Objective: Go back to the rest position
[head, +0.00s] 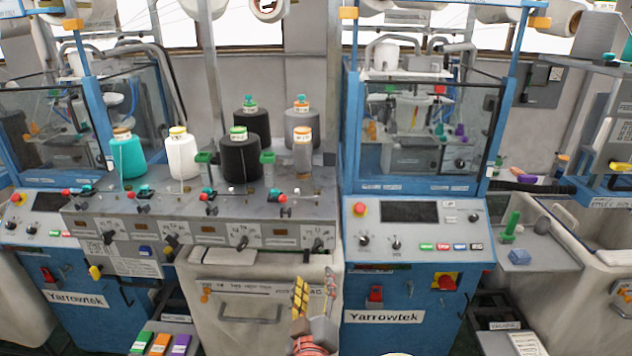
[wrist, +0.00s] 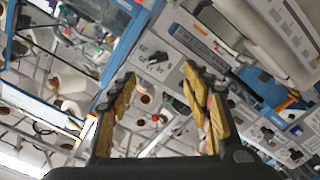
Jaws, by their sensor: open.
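My gripper (head: 315,281) shows at the lower middle of the head view, in front of the cream bin below the grey yarn shelf. Its two yellow-padded fingers point up and stand apart. In the wrist view my gripper (wrist: 158,76) is open, with nothing between the fingers. The machines behind it appear tilted there.
A grey shelf (head: 225,207) holds several yarn cones, including a teal cone (head: 127,158). A blue Yarrowtek machine (head: 415,275) stands right of my gripper. The cream bin (head: 215,330) is behind it. A grey side table (head: 540,250) is at right.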

